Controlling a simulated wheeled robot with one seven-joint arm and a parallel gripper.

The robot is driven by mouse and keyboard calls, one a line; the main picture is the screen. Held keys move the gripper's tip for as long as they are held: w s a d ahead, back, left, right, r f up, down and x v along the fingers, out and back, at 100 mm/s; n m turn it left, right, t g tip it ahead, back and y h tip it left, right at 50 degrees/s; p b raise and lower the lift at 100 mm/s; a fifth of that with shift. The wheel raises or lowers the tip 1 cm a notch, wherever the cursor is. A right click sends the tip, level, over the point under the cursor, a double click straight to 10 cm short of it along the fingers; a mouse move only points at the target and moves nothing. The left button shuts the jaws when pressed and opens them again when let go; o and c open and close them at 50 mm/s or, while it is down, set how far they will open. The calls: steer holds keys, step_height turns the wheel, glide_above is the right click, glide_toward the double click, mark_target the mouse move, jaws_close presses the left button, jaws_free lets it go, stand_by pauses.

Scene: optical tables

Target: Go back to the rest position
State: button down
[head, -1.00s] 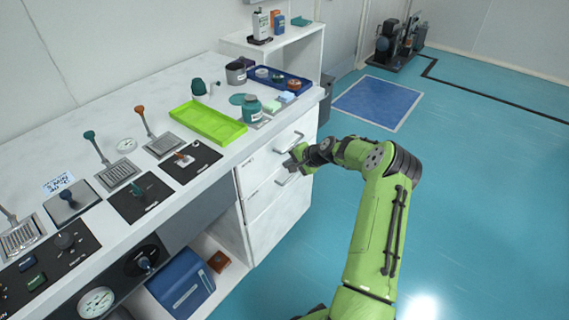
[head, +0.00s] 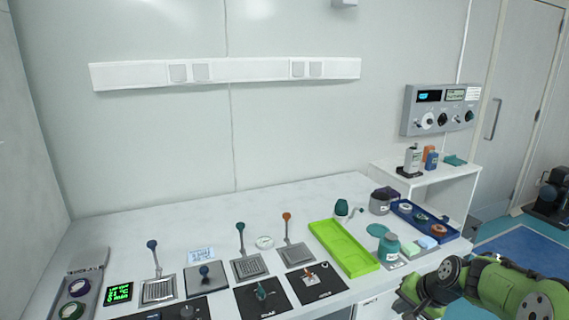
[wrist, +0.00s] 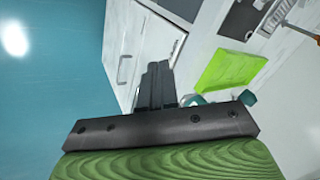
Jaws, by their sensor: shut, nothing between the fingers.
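My gripper (wrist: 156,84) shows in the wrist view with its dark fingers together and nothing between them. It is in front of the white drawer cabinet (wrist: 122,52), whose handle shows beside it; the picture does not settle whether they touch. In the head view my green arm is at the lower right, and my gripper is not clearly made out there. The bench top (head: 190,228) lies to the left of the arm, with a lime green tray (head: 343,248) near its front edge.
A teal jar (head: 388,248) and a blue tray (head: 424,220) with small items stand on the bench near the arm. Levers and switch panels line the front left. A wall control box (head: 440,109) hangs above a small shelf (head: 430,176). Blue floor is open at the right.

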steer(key=s+a+r+n+h+p, duration=0.1)
steer(key=s+a+r+n+p, duration=0.15)
steer(key=s+a+r, duration=0.45)
steer(key=s+a+r+n+h+p, duration=0.25)
steer(key=s+a+r, duration=0.25)
steer(key=s+r, duration=0.4)
steer(key=s+a+r+n, duration=0.1)
steer(key=s, duration=0.5)
steer(key=s+a+r+n+y+p, duration=0.1)
steer(key=s+r+n, duration=0.1)
steer(key=s, duration=0.5)
steer(key=shift+a+r, duration=0.3)
steer(key=shift+a, duration=0.05)
